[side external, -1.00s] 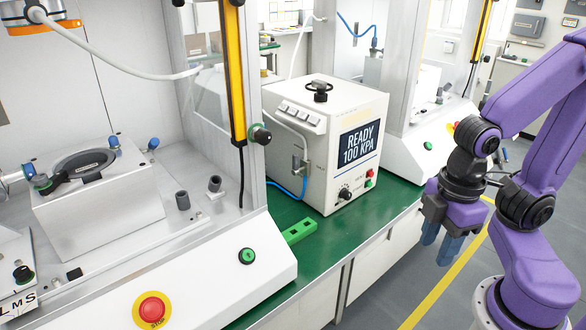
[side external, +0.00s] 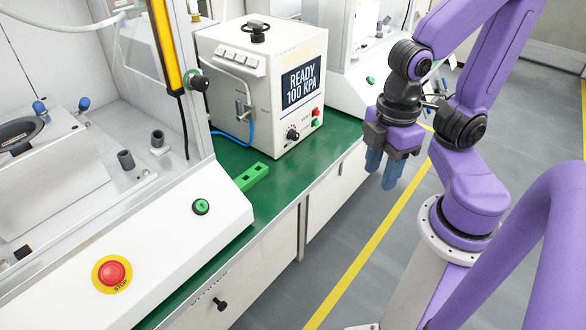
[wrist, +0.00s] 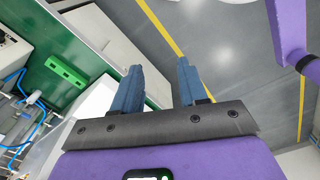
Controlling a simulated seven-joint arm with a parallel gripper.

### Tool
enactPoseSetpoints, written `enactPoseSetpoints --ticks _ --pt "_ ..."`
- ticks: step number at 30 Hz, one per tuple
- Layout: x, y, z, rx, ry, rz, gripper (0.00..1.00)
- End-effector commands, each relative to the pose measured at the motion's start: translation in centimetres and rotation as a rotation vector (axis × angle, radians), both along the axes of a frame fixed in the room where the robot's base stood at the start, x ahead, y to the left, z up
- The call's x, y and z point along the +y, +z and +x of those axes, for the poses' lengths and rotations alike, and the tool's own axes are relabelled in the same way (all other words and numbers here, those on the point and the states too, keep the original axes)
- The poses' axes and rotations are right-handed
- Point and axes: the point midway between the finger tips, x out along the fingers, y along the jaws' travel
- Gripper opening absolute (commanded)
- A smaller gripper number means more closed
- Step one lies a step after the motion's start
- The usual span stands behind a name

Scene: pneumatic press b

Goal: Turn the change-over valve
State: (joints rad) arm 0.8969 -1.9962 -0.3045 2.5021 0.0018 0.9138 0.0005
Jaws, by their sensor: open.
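In the side external view a white control box (side external: 262,88) stands on the green bench, its screen reading READY 100 KPA. It has a black handwheel (side external: 257,31) on top, a black knob (side external: 293,135) on its front and a small metal valve fitting (side external: 241,109) with tubing on its left side. I cannot tell which of these is the change-over valve. My gripper (side external: 382,176) hangs in front of the bench, right of the box and clear of it, fingers pointing down. In the wrist view my gripper (wrist: 159,72) has its blue fingers apart with nothing between them.
A green slotted block (side external: 252,176) lies on the bench left of the box; it also shows in the wrist view (wrist: 67,71). A press enclosure with a red stop button (side external: 112,271) stands at left. Open floor with a yellow line (side external: 352,270) lies below my gripper.

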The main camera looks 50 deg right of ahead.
Motion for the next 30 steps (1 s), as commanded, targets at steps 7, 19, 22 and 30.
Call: enactPoseSetpoints --ticks 7,19,22,30 --pt "2.4 -1.0 2.8 -0.041 -0.07 0.074 0.43" --pt "7.6 -5.5 18.4 -0.309 -0.369 0.398 0.43" --pt "7.3 -6.6 22.5 -0.396 -0.439 0.471 0.43" --pt "3.0 -9.6 32.3 -0.66 -0.616 0.637 0.43"
